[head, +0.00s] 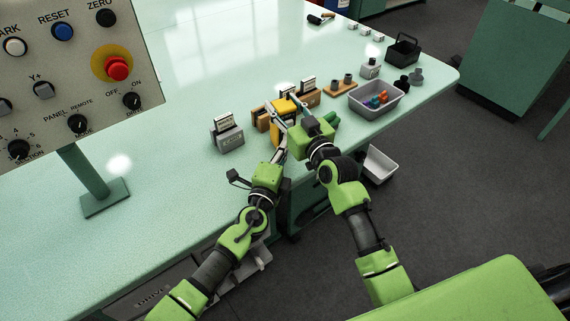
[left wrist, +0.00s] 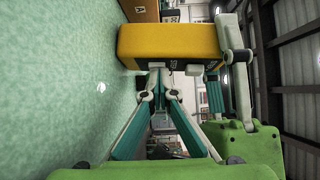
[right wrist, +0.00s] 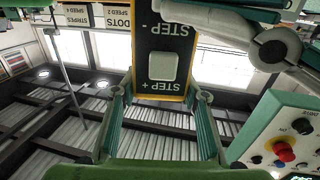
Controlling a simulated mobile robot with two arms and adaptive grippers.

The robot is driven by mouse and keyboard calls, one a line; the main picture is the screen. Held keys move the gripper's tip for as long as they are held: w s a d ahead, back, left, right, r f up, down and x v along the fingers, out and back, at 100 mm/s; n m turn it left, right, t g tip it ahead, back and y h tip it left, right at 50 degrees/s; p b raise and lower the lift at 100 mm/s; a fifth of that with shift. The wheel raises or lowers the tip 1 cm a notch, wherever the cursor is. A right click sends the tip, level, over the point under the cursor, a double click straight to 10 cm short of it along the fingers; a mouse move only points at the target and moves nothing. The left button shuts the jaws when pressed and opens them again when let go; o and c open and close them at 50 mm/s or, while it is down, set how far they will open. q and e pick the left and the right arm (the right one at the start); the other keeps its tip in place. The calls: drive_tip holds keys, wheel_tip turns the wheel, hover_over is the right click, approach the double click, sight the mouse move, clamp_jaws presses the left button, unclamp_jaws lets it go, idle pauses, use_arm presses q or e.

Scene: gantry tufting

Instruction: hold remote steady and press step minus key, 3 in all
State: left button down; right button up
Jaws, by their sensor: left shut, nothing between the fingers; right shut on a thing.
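The yellow remote (head: 277,129) is upright above the table's front edge. My right gripper (head: 286,111) is shut on it. In the right wrist view the remote's dark face (right wrist: 150,45) carries upside-down STEP - and STEP + labels. A pale key (right wrist: 163,67) sits between the labels; the rest of the face is cut off at the top. My left gripper (left wrist: 157,72) is shut and empty, its fingertips at the lower face of the remote (left wrist: 170,42) in the left wrist view. I cannot tell whether they touch a key. Another pale key (left wrist: 193,69) shows beside them.
A grey card holder (head: 228,138) stands left of the remote, with a wooden holder (head: 307,97) behind it. A grey bin (head: 376,101) with coloured pieces is to the right. A control panel (head: 80,60) on a post stands at the left. The table's middle is clear.

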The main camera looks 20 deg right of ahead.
use_arm(q)
drive_tip(key=s, duration=0.4)
drive_tip(key=shift+s+f, duration=0.15)
drive_tip(key=shift+s, duration=0.05)
use_arm(e)
drive_tip(key=shift+f, duration=0.5)
drive_tip(key=shift+s+a, duration=0.1)
use_arm(q)
drive_tip(key=v, duration=0.9)
drive_tip(key=shift+d, duration=0.1)
idle(3.9)
use_arm(e)
drive_tip(key=o, duration=1.4)
drive_tip(key=shift+r, duration=0.2)
drive_tip(key=s+d, duration=0.2)
drive_tip(key=s, duration=0.9)
drive_tip(key=shift+s, duration=0.35)
